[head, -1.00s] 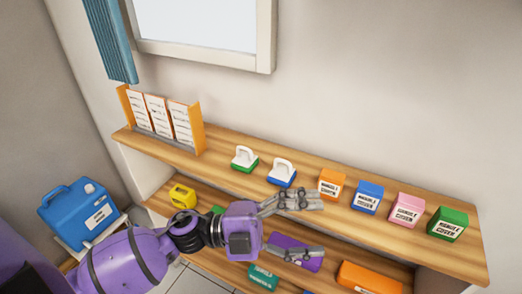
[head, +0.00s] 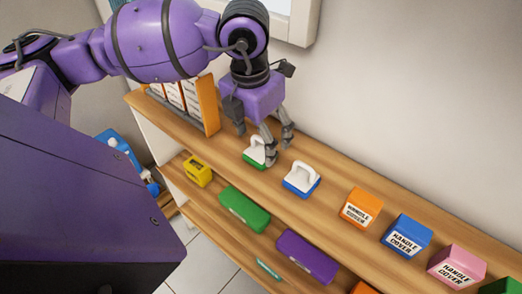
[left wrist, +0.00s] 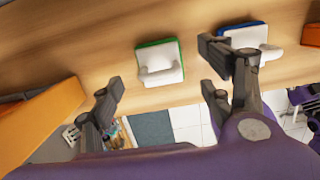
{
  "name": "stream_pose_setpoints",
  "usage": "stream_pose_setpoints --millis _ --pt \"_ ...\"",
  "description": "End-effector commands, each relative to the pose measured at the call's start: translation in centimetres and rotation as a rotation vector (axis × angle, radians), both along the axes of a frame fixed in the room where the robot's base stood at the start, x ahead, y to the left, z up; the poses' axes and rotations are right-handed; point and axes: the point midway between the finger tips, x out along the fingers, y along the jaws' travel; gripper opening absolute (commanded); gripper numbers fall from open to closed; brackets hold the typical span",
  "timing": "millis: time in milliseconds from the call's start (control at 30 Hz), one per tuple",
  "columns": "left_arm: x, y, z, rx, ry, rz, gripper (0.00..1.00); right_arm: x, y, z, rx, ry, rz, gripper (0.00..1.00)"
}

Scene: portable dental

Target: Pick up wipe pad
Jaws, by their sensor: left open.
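Two pads with white handles stand on the upper shelf. The green-based wipe pad (head: 255,153) is partly covered by my fingers in the head view, and it shows whole in the left wrist view (left wrist: 160,62). The blue-based wipe pad (head: 301,179) stands to its right, partly behind a finger in the left wrist view (left wrist: 258,40). My left gripper (head: 264,142) is open and empty, pointing down at the green-based pad. In the left wrist view the green-based pad lies between the two spread fingers (left wrist: 163,70); I see no grip on it.
Orange, blue and pink handle cover boxes (head: 361,208) stand right along the upper shelf (head: 330,215). An orange-ended rack (head: 208,105) of packets is close left of my gripper. The lower shelf holds yellow, green and purple items (head: 307,257). A wall is behind.

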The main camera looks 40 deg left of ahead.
Motion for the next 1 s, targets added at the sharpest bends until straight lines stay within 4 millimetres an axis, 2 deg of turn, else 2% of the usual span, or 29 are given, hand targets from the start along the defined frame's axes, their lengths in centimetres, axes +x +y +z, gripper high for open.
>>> stream_pose_setpoints --millis 100,233,533,867,1000 --pt "0.3 0.0 -1.7 -0.003 0.0 0.0 0.72 0.5 0.1 0.7 0.002 -0.01 0.001 0.4" --pt "0.5 -0.1 -3.4 -0.003 0.001 -0.001 0.72 0.4 0.3 0.6 0.005 -0.007 0.002 0.4" --pt "0.6 -0.1 -4.1 -0.003 0.001 -0.001 0.72 0.2 0.4 0.3 0.006 0.0 0.002 0.4" --pt "0.6 -0.1 -4.1 -0.003 0.0 -0.002 0.3 0.3 0.4 0.3 0.008 -0.001 0.002 0.4" --pt "0.6 -0.1 -4.1 -0.003 0.0 -0.002 0.27 0.3 0.4 0.4 0.008 -0.002 0.002 0.4"
